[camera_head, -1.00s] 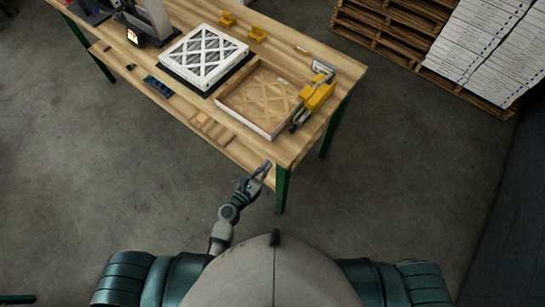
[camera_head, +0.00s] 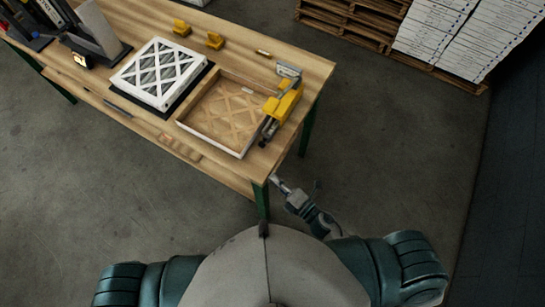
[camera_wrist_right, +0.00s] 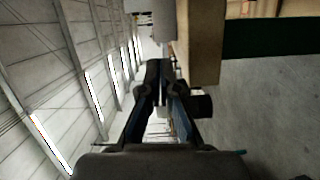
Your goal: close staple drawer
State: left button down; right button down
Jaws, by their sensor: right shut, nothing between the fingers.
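Along the workbench's front edge, a narrow dark strip (camera_head: 117,104) and a light wooden drawer part (camera_head: 180,148) show just below the top. I cannot tell which is the staple drawer, or how far either stands out. My right gripper (camera_head: 276,181) is shut and empty, close by the bench's near right corner, beside the green leg. In the right wrist view its fingers (camera_wrist_right: 159,68) are together, with the bench's wooden edge just to their right. My left gripper is not in view.
On the workbench (camera_head: 318,68) are a white-framed filter (camera_head: 162,72), an open box with a filter (camera_head: 222,112), a yellow tool (camera_head: 284,99) and yellow blocks (camera_head: 214,40). Pallets (camera_head: 345,22) with white stacks stand behind. The floor (camera_head: 400,145) at right is clear.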

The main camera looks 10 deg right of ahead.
aim_at(263, 156)
jog(key=p+x, duration=0.2)
jog(key=x, duration=0.6)
jog(key=shift+w+a+r, duration=0.15)
jog(key=shift+a, duration=0.2)
jog(key=shift+w+a, duration=0.2)
jog(key=shift+w, duration=0.45)
jog(key=shift+w+d+f, duration=0.25)
jog(key=shift+w+d, duration=0.65)
jog(key=shift+d, duration=0.15)
jog(key=shift+w+d+p, duration=0.3)
jog(key=shift+w+d, duration=0.1)
jog(key=shift+a, duration=0.2)
jog(key=shift+a, duration=0.15)
